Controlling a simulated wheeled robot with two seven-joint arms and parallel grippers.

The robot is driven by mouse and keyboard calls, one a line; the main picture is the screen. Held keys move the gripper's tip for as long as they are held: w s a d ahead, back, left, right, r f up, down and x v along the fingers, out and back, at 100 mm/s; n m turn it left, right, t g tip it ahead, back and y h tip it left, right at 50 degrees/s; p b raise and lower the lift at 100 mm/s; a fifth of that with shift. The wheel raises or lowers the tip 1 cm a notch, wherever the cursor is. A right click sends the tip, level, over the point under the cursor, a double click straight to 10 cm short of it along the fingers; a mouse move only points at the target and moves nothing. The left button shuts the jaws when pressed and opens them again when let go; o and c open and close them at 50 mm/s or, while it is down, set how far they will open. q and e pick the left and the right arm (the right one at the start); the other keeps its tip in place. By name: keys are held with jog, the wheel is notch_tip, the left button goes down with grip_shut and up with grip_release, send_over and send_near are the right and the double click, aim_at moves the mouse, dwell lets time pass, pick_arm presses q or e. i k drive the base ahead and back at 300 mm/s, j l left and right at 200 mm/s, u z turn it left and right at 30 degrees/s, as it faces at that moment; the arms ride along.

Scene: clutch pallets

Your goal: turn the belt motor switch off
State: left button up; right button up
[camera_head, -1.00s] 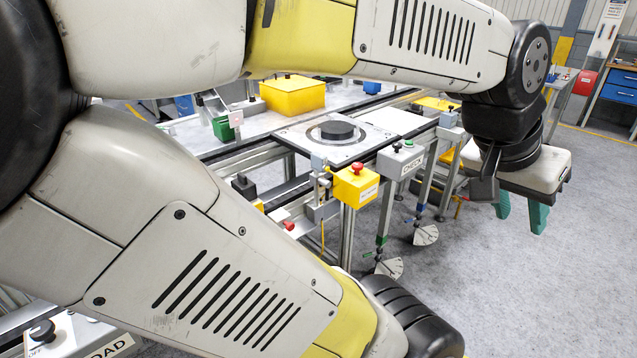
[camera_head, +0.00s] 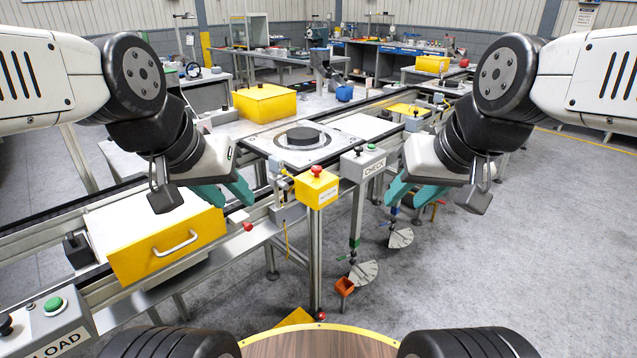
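A black knob (camera_head: 6,322) sits at the far left edge beside the LOAD box; it looks like the belt motor switch, but it is partly cut off and its setting cannot be read. My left gripper (camera_head: 238,202) has teal fingers spread apart and empty. It hangs above the right end of a yellow-fronted box, well up and to the right of the knob. My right gripper (camera_head: 402,203) is also open and empty, to the right of the CHECK box and far from the knob.
The LOAD box (camera_head: 62,330) has a green button. The yellow-fronted box (camera_head: 165,262) with a handle stands by the conveyor. A yellow box with a red button (camera_head: 316,190) and the CHECK box (camera_head: 362,163) stand at centre. Floor at right is clear.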

aim_at(316, 170)
jog(key=i+l+u, duration=0.25)
jog(key=u, duration=0.15)
jog(key=i+l+u, duration=0.45)
